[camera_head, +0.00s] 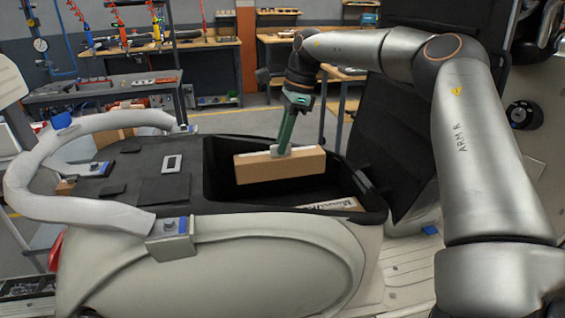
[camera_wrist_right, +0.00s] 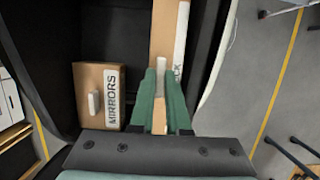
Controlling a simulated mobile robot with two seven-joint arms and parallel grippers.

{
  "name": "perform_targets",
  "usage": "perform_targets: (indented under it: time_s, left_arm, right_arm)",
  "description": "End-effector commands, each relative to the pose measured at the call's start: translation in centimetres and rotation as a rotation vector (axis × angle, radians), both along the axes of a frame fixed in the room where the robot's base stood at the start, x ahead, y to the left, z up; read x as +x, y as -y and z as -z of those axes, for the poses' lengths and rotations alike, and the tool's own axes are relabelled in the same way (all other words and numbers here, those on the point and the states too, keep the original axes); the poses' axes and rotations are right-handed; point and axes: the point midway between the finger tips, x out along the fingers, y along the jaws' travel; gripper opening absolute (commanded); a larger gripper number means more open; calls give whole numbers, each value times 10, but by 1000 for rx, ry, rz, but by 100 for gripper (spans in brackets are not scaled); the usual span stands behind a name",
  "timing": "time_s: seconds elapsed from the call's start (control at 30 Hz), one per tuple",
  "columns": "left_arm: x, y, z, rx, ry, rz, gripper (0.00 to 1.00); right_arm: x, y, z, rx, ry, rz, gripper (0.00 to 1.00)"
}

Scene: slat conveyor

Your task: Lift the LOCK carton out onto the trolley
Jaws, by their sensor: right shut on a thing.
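The LOCK carton (camera_head: 262,168) is a long brown box with a white label strip along its top edge, on which only "CK" reads in the wrist view (camera_wrist_right: 164,35). My right gripper (camera_head: 284,149), with green fingers, is shut on it from above. It holds the carton at the mouth of the dark open compartment (camera_head: 228,197) of the scooter-like body, and its lower edge looks clear of the floor. In the wrist view the gripper's fingers (camera_wrist_right: 160,95) straddle the carton. No trolley can be made out for certain. My left gripper is out of view.
The MIRRORS carton (camera_wrist_right: 88,88) lies in the compartment beside the held carton; a labelled carton also shows low inside in the head view (camera_head: 335,204). The raised black seat (camera_head: 385,140) stands right of the opening. A padded pale rail (camera_head: 75,215) curves at left.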

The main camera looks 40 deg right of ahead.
Motion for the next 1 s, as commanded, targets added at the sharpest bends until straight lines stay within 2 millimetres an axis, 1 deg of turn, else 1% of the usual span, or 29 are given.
perform_targets:
  time_s: [0.03, 0.2, 0.33, 0.5, 0.6, 0.7, 0.8, 1.0]
  left_arm:
    - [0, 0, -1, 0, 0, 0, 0]
    - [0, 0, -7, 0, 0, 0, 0]
    - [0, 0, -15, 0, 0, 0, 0]
    - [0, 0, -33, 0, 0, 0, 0]
    - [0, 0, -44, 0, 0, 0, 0]
    - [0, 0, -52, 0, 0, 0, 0]
    - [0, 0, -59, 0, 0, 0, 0]
    - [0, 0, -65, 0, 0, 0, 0]
  right_arm:
    - [1, 0, -15, -3, 5, 1, 0]
    - [1, 0, -58, -2, 4, 0, 0]
    - [1, 0, -91, -3, 3, 0, 0]
    - [1, 0, -135, -2, 2, 0, 0]
    - [1, 0, -156, -2, 1, 1, 0]
    - [1, 0, -173, -1, 2, 0, 0]
    - [0, 0, -182, -1, 0, -1, 0]
    - [0, 0, -191, 0, -1, 0, 0]
